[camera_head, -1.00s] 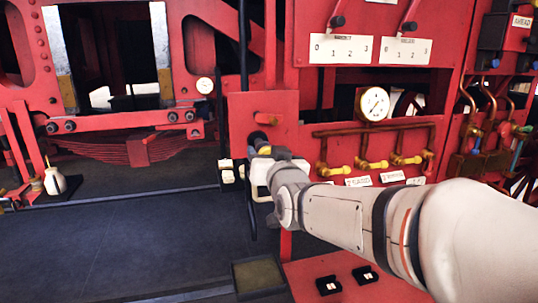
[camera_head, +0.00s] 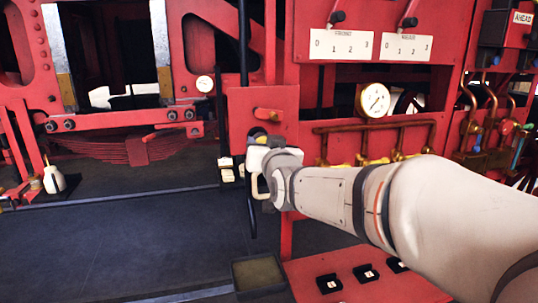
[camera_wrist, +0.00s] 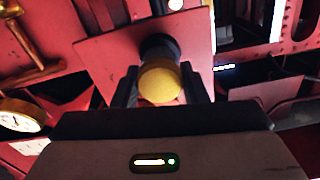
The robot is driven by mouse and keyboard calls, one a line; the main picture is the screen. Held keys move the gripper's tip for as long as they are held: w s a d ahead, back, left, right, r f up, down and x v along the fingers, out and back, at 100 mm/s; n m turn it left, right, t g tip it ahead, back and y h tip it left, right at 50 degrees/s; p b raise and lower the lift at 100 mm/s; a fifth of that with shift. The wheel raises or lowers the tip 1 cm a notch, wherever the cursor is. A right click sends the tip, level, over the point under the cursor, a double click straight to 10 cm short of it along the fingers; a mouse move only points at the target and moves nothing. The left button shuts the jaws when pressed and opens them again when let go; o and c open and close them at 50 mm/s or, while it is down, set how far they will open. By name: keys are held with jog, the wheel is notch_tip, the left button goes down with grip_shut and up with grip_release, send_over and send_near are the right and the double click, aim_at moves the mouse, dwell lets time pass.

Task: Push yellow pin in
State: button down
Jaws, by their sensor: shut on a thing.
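The yellow pin (camera_wrist: 160,82) shows in the wrist view as a round yellow knob with a dark collar behind it, set against a red plate (camera_wrist: 100,60). My gripper (camera_wrist: 160,92) is shut on the pin, with one dark finger on each side of it. The pin is mostly hidden there by my gripper and wrist. How deep the pin sits cannot be told.
A pressure gauge (camera_head: 375,100) and brass pipes (camera_head: 380,128) are right of the plate. A dark vertical rod (camera_head: 244,50) runs above it. A tray (camera_head: 258,272) and a red panel with small black blocks (camera_head: 330,283) are below.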

jog(key=shift+w+a+f, duration=0.1)
jog(key=shift+w+a, duration=0.1)
jog(key=shift+w, duration=0.4)
jog(key=shift+r, duration=0.25)
jog(key=c, duration=1.2)
grip_release()
jog(key=shift+o, duration=0.7)
jog(key=shift+w+f, duration=0.1)
jog(key=shift+w, duration=0.1)
jog(key=shift+o, duration=1)
jog(key=shift+s, duration=0.1)
jog(key=b+v, duration=0.2)
jog(key=v, duration=0.5)
jog(key=shift+s, duration=0.4)
